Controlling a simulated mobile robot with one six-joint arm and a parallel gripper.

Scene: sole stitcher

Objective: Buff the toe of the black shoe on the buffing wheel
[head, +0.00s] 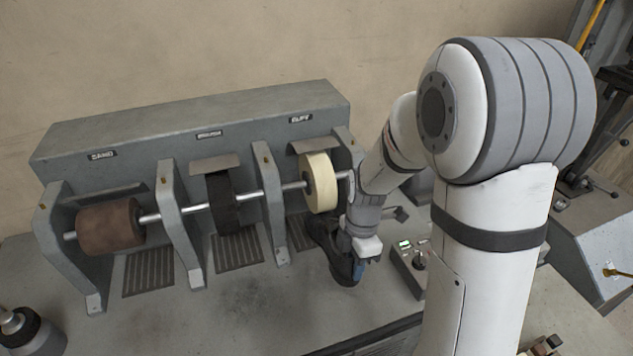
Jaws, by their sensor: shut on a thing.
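The black shoe (343,266) hangs in my gripper (361,266) in front of the right bay of the machine. My gripper is shut on the shoe, and its fingers hide part of it. The cream buffing wheel (321,183) sits on the shaft under the plate marked BUFF, just above and behind the shoe. One end of the shoe reaches up and back below the wheel. I cannot tell whether the shoe touches the wheel.
A brown sanding drum (110,228) and a black brush wheel (222,203) share the shaft, with grey upright dividers between the bays. A control box (411,268) with a green light and a knob stands right of the shoe. The bench front is mostly clear.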

